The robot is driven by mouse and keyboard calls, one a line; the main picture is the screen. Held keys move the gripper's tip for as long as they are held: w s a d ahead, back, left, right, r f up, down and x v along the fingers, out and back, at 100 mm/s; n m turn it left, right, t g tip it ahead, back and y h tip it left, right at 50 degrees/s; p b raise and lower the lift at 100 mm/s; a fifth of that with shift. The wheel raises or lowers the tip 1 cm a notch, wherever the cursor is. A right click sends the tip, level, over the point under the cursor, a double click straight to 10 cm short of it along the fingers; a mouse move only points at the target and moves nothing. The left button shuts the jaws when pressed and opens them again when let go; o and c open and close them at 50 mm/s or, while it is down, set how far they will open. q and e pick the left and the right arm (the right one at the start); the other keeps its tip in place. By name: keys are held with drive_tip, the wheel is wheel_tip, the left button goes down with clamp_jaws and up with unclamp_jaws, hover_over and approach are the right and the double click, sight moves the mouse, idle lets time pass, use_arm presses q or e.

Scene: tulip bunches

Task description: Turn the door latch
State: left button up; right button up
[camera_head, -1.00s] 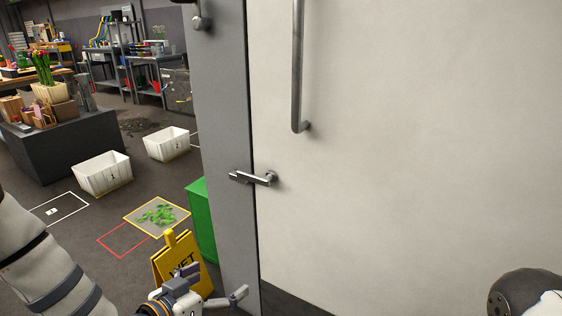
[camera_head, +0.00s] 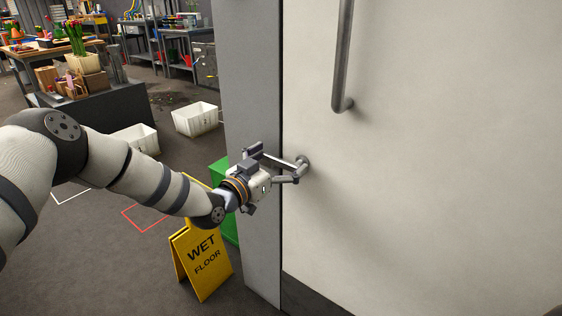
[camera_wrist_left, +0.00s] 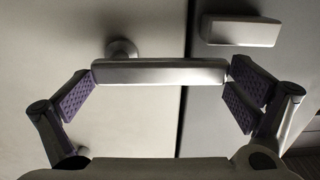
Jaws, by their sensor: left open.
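The door latch is a metal lever (camera_head: 281,158) on a round mount at the left edge of the pale door (camera_head: 430,180). It lies roughly level and points left toward the grey frame. My left gripper (camera_head: 278,165) is open at the latch. In the left wrist view the lever (camera_wrist_left: 160,73) runs lengthwise between the spread purple-padded fingers of the gripper (camera_wrist_left: 160,88). Its ends are close to both pads; I cannot tell whether they touch. In the head view the gripper hides part of the lever. My right gripper is out of view.
A long vertical pull handle (camera_head: 343,60) is above the latch. A small metal block (camera_wrist_left: 240,30) is on the frame beside the lever. A yellow wet-floor sign (camera_head: 203,262) and a green box (camera_head: 230,225) stand below my left arm.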

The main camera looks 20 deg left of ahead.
use_arm(q)
drive_tip(key=c, duration=1.4)
drive_tip(key=shift+c, duration=0.2)
